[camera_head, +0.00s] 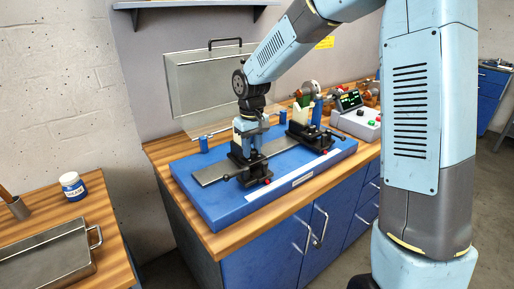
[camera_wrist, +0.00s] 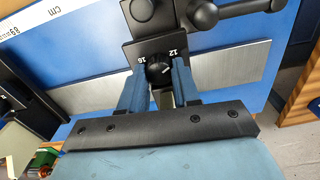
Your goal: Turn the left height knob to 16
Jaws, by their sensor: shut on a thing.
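The left height knob (camera_wrist: 159,71) is a small black knob with a short white line. The line seems to slant toward the upper right, nearer the 12 label than the 16 label. Its exact reading is too small to tell. The labels 16 (camera_wrist: 141,60) and 12 (camera_wrist: 174,51) stand on the black plate beside it. My gripper (camera_wrist: 160,88) has its two blue fingers on either side of the knob, shut on it. In the head view my gripper (camera_head: 248,140) points down over the left black support (camera_head: 247,168), and hides the knob.
The blue base (camera_head: 215,207) carries a grey rail (camera_head: 212,172) and a right black support (camera_head: 310,136). Blue posts stand behind. A clear guard (camera_head: 208,85) is at the back. A control box (camera_head: 357,122) stands at the right.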

